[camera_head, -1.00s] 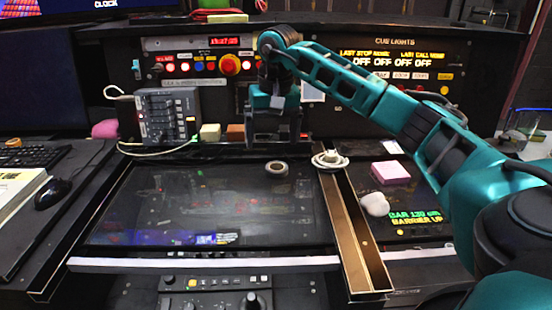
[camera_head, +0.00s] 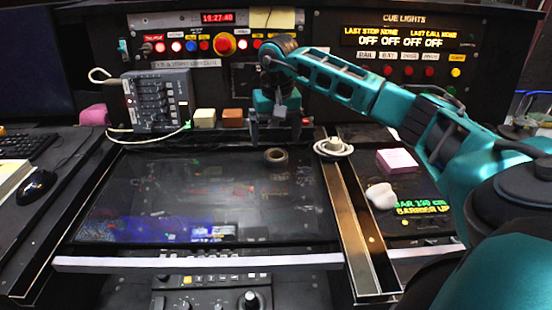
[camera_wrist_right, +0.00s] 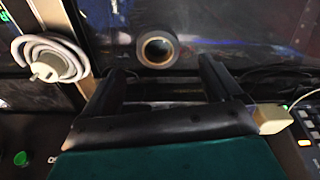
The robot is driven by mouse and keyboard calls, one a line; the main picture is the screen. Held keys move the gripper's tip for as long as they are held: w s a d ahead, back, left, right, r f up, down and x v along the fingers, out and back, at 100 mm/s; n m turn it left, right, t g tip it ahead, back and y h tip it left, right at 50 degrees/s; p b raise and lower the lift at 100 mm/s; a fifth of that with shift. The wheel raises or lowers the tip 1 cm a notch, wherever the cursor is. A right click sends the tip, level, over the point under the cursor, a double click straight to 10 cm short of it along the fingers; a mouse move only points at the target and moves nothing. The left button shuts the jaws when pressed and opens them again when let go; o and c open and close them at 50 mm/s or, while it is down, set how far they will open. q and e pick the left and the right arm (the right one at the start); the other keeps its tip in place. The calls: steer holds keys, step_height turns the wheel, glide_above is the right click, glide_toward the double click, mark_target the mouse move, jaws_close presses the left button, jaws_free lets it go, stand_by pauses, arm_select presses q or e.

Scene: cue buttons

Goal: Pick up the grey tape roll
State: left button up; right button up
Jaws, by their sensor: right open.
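The grey tape roll (camera_head: 276,156) lies flat on the dark screen panel, near its back edge. It also shows in the right wrist view (camera_wrist_right: 158,49), with its hole facing the camera. My right gripper (camera_head: 279,138) points down just behind the roll in the head view. In the wrist view its two fingers (camera_wrist_right: 158,80) are spread, with the roll beyond the tips and roughly between them. The jaws are open and empty. My left gripper is in neither view.
A coiled white cable with a plug (camera_head: 333,148) sits right of the roll, at the top of a brass-coloured channel (camera_head: 357,230). A grey switch box (camera_head: 160,102), cream block (camera_head: 205,118) and orange block (camera_head: 233,118) stand behind. A pink pad (camera_head: 397,161) lies right. The panel's middle is clear.

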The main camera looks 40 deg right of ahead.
mark_target(276, 150)
step_height(276, 150, down, 4)
steer(key=shift+s+d+r, duration=0.1)
steer(key=shift+f, duration=0.65)
steer(key=shift+c, duration=0.2)
steer(key=c, duration=1.1)
